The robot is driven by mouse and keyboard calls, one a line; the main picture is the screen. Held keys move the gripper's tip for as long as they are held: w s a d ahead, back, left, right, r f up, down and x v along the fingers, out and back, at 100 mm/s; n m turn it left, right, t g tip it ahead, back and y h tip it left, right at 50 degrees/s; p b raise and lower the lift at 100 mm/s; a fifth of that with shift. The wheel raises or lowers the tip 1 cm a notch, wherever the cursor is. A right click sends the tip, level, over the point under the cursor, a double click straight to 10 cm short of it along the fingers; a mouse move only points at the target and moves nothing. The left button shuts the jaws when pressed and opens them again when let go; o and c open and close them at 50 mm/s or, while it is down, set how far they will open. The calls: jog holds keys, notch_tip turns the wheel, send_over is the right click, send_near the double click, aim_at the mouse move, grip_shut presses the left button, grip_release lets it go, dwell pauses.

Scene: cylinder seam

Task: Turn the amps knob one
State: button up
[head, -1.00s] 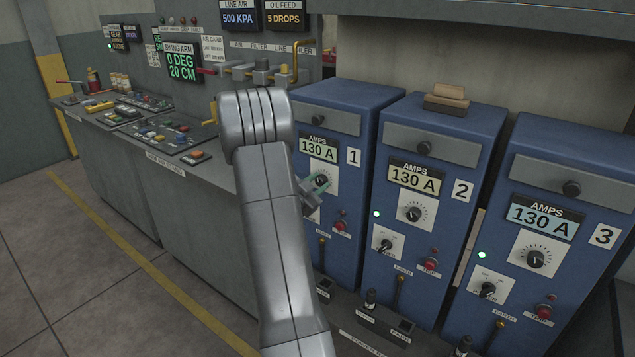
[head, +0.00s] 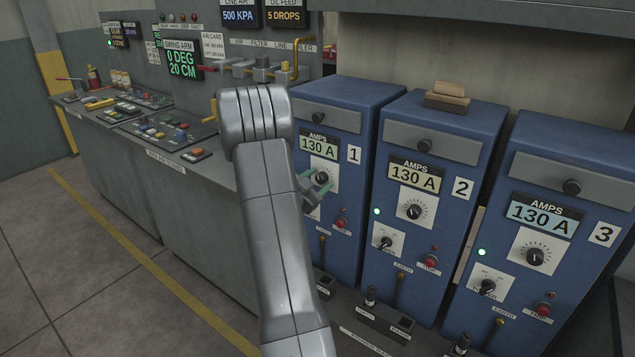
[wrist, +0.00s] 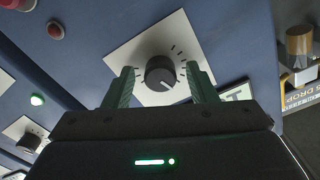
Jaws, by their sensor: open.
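The amps knob of cabinet one (head: 321,178) is a black dial on a white scale plate, below the "130 A" display (head: 318,147) on the left blue cabinet. In the wrist view the knob (wrist: 160,72) sits between the two green fingertips, with gaps on both sides. My gripper (head: 316,185) is open in front of the plate, and it also shows in the wrist view (wrist: 162,88). Whether the fingertips reach to the knob's depth I cannot tell. My arm hides the left edge of cabinet one.
Cabinets two (head: 441,150) and three (head: 575,185) stand to the right, both reading 130 A. A red trip button (head: 341,223) and a lever (head: 322,243) lie below the knob. A control bench (head: 165,185) stands at the left, with clear floor in front.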

jog(key=shift+s+a, duration=0.1)
jog(key=b+v, duration=0.2)
jog(key=v, duration=1.1)
jog(key=shift+s+a, duration=0.2)
jog(key=shift+s, duration=0.05)
jog(key=shift+w+d, duration=0.1)
jog(key=p+x, duration=0.2)
jog(key=x, duration=1.1)
jog(key=shift+w+d, duration=0.25)
jog(key=shift+w, duration=0.05)
